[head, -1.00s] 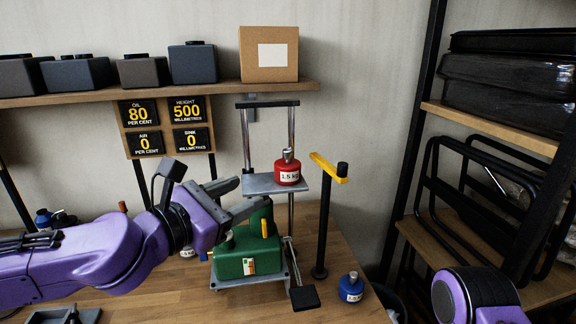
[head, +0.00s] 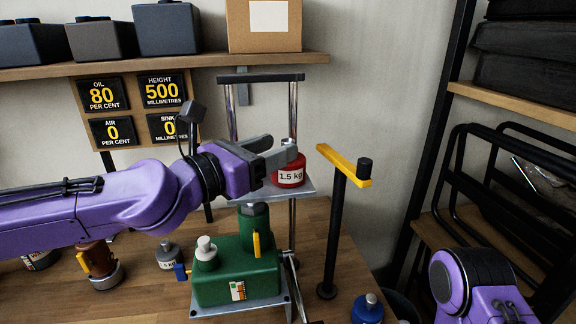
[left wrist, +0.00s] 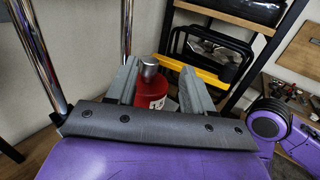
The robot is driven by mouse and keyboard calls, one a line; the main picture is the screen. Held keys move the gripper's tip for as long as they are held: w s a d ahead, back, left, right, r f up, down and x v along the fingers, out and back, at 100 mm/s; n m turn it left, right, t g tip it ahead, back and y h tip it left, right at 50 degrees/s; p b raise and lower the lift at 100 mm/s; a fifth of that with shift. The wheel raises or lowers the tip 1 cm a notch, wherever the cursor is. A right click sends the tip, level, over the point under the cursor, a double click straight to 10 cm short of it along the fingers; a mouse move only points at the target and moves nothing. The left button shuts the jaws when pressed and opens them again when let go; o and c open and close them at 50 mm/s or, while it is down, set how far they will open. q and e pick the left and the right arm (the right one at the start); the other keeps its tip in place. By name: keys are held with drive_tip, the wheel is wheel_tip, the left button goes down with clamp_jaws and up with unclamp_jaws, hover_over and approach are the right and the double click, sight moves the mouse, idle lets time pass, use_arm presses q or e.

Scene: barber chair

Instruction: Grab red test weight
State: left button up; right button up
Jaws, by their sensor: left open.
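The red test weight (head: 290,174), labelled 1.5 kg, stands upright on a small grey metal platform (head: 306,189) above the green pump unit. My left gripper (head: 283,149) is open at the weight's upper part, partly hiding it. In the left wrist view, the red weight (left wrist: 151,97) with its silver knob sits between the two spread fingers of the left gripper (left wrist: 160,66). I cannot tell whether either finger touches it. Part of my right arm shows at lower right; its gripper is out of view.
A black post with a yellow arm (head: 343,170) stands just right of the platform. Chrome rods (head: 292,112) rise behind the weight. A blue weight (head: 367,309), a grey weight (head: 169,256) and the green pump (head: 238,272) stand on the wooden bench. A shelf with boxes is above.

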sight(288, 141)
use_arm(q)
drive_tip(key=w+d, duration=0.1)
drive_tip(key=w+p, duration=0.1)
drive_tip(key=w, duration=0.1)
drive_tip(key=w+d, duration=0.1)
drive_tip(key=w, duration=0.1)
drive_tip(key=shift+d+f, duration=0.3)
drive_tip(key=shift+f, duration=0.05)
drive_tip(key=shift+d, duration=0.15)
drive_tip(key=shift+s+r, duration=0.15)
drive_tip(key=shift+s, duration=0.15)
drive_tip(key=shift+w, duration=0.1)
clamp_jaws()
drive_tip(key=shift+f, duration=0.2)
drive_tip(key=shift+r, duration=0.25)
